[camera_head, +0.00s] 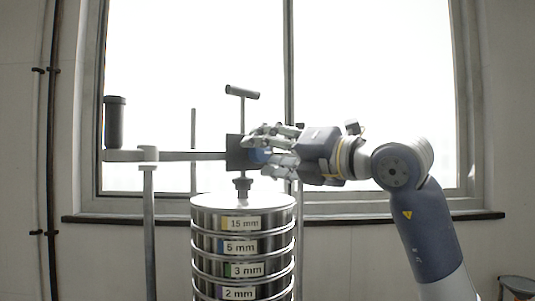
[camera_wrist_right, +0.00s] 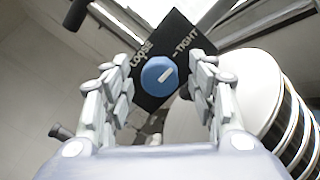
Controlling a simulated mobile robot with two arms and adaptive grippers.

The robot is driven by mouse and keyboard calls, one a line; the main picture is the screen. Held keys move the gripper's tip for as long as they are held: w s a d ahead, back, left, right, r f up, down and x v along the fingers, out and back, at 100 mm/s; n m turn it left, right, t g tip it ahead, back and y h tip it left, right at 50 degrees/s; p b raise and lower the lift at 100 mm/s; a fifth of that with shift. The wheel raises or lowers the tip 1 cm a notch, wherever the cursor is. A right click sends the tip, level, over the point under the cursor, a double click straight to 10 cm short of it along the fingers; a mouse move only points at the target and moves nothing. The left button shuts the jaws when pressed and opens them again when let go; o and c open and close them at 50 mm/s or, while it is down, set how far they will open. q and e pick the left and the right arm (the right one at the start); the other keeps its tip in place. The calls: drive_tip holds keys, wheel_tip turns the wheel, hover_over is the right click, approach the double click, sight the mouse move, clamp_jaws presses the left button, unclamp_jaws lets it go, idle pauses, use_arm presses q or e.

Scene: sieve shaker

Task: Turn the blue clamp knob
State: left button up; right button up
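The blue clamp knob (camera_wrist_right: 158,76) sits on a black plate (camera_wrist_right: 180,32) lettered LOOSE and TIGHT in the right wrist view. Its pale mark points toward the TIGHT side. In the head view the knob (camera_head: 258,156) shows partly behind my fingers, on the right of the black clamp block (camera_head: 234,150). My right gripper (camera_head: 262,148) reaches in from the right. In the right wrist view its fingers (camera_wrist_right: 160,92) stand apart on either side of the knob, with visible gaps to it. My left gripper is not in view.
A stack of labelled sieves (camera_head: 243,235) stands below the clamp, under a threaded rod with a T-handle (camera_head: 242,92). A horizontal bar (camera_head: 190,156) runs left to a post (camera_head: 149,220) and a dark cylinder (camera_head: 115,122). A window lies behind.

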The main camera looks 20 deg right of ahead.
drive_tip(key=v, duration=1.2)
idle(0.3)
